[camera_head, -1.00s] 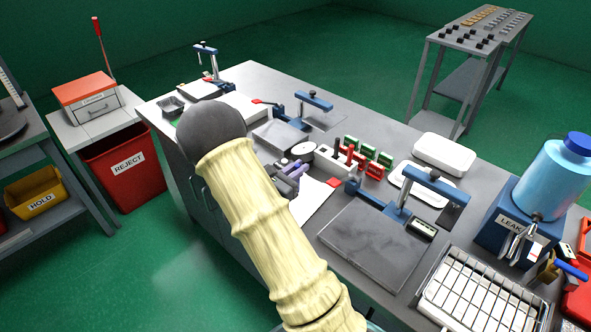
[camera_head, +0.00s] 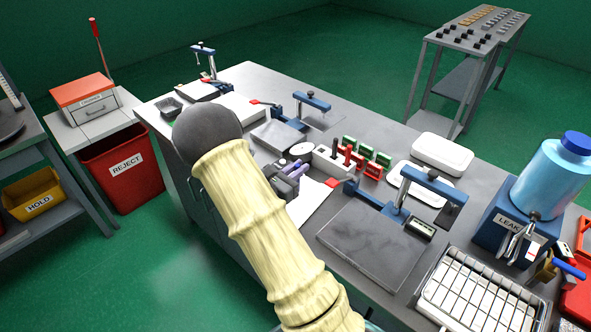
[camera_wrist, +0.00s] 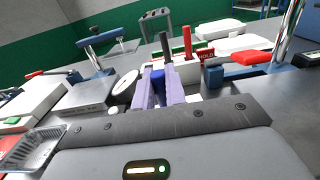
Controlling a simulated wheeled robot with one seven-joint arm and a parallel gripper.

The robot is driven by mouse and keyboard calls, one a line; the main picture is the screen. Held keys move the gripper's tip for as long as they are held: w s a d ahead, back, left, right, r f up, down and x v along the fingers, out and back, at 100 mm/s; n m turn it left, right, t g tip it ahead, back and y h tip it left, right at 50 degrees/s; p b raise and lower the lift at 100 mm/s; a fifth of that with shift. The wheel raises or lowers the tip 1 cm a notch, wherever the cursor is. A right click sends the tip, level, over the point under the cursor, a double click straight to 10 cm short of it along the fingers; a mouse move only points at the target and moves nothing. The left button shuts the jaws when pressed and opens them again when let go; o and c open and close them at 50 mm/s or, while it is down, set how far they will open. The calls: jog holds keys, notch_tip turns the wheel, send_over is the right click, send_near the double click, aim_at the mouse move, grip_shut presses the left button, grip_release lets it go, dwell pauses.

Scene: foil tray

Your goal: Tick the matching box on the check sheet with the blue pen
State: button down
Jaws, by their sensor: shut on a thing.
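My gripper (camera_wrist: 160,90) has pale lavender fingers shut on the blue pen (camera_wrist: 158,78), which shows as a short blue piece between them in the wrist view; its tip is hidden. In the head view my gripper (camera_head: 297,170) is small and partly behind my arm, over the near part of the bench. The white check sheet (camera_head: 313,199) lies flat on the bench just right of and below the gripper in that view, partly covered by my arm. Its boxes and print cannot be read. Whether the pen touches the sheet cannot be told.
A holder with red, green and dark upright items (camera_head: 347,156) stands just beyond the gripper. A round white disc (camera_head: 302,149) lies next to it. A grey plate with a blue clamp (camera_head: 375,245) is to the right. A red REJECT bin (camera_head: 125,170) stands left on the floor.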

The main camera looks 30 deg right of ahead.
jog(key=shift+r+p, duration=2.35)
jog(key=shift+r, duration=0.75)
